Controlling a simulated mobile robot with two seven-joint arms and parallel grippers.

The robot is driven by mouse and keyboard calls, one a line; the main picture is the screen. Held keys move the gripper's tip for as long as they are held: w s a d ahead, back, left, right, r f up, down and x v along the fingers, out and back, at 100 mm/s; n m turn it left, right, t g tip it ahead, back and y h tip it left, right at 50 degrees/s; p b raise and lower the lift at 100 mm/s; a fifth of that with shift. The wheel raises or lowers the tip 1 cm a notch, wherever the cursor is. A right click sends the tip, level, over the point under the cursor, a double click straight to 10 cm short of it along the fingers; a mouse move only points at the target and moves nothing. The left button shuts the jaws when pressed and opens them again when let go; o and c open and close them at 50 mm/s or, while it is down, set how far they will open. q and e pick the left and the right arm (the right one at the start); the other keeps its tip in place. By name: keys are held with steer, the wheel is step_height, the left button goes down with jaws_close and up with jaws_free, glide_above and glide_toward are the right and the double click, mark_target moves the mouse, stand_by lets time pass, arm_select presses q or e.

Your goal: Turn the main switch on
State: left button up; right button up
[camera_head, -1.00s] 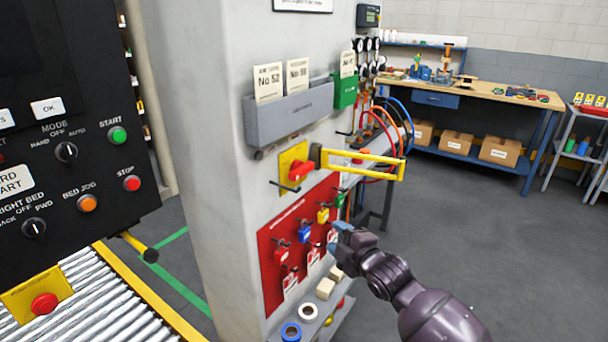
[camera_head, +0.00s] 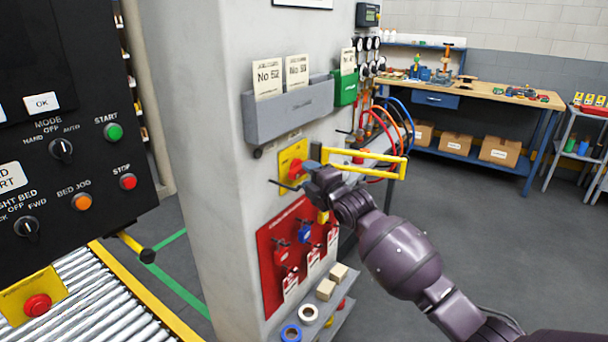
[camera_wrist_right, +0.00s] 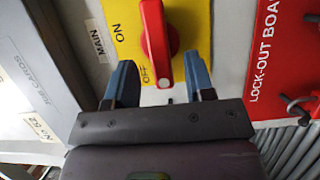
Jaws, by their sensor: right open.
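The main switch is a red rotary handle (camera_head: 295,169) on a yellow plate (camera_head: 287,157) fixed to the grey column. In the right wrist view, the red handle (camera_wrist_right: 157,35) stands nearly upright in the picture, its lower end beside the word OFF; ON is printed further up the plate (camera_wrist_right: 125,22). My right gripper (camera_head: 309,180) is at the plate, partly covering the switch. In the wrist view, my right gripper (camera_wrist_right: 160,78) is open, its blue fingertips on either side of the handle's lower end, with gaps visible. My left gripper is out of view.
A yellow guard bar (camera_head: 365,162) sticks out right of the switch. Below is a red lock-out board (camera_head: 270,250) with locks and tags; above is a grey card holder (camera_head: 290,112). A black control panel (camera_head: 75,170) stands at the left.

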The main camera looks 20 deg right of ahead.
steer(key=shift+x, duration=1)
steer(key=shift+w+a, duration=0.1)
steer(key=shift+w, duration=0.3)
jaws_close()
steer(key=shift+r, duration=0.1)
